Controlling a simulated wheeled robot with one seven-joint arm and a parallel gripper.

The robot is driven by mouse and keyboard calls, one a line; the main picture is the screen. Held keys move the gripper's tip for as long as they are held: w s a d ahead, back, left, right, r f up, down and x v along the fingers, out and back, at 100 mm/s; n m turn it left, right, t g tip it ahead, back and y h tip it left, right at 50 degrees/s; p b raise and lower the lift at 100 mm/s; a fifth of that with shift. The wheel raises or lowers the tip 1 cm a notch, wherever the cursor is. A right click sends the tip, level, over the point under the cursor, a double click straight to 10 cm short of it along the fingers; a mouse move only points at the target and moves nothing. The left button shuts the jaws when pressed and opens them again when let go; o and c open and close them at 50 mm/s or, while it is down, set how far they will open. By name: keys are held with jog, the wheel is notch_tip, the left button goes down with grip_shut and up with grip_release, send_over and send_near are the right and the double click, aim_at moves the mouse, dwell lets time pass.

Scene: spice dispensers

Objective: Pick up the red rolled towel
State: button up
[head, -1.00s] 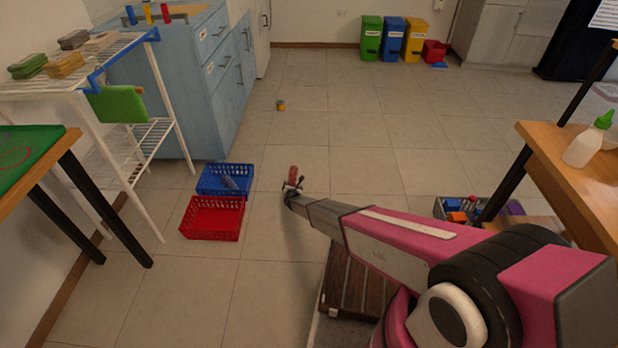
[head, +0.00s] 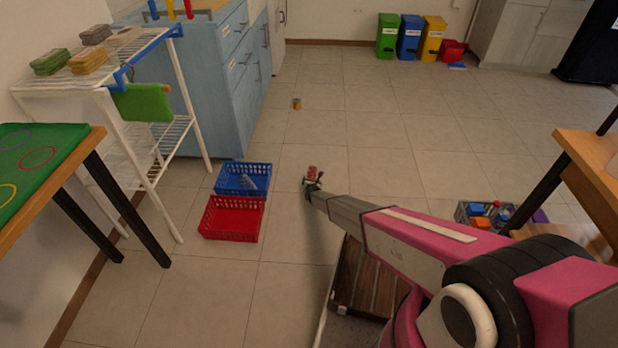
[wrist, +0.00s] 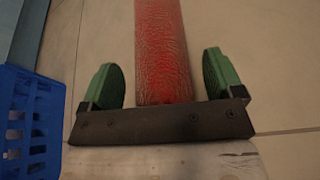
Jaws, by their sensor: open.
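The red rolled towel (wrist: 163,50) lies on the floor. In the wrist view it runs up from the gripper between the two green finger pads, with a gap on each side. My gripper (wrist: 166,77) is open around its near end and does not visibly touch it with the pads. In the head view the red towel (head: 312,171) shows small at the tip of my gripper (head: 313,182), partly hidden by it.
A blue basket (head: 243,179) with a grey item inside and an empty red basket (head: 232,219) stand on the floor to the left. The blue basket (wrist: 30,125) edges into the wrist view. A grey crate (head: 468,213) of items stands right.

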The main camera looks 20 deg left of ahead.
jog(key=shift+w+f, duration=0.1)
jog(key=shift+w, duration=0.1)
jog(key=c, duration=1.1)
jog(key=shift+o, duration=0.2)
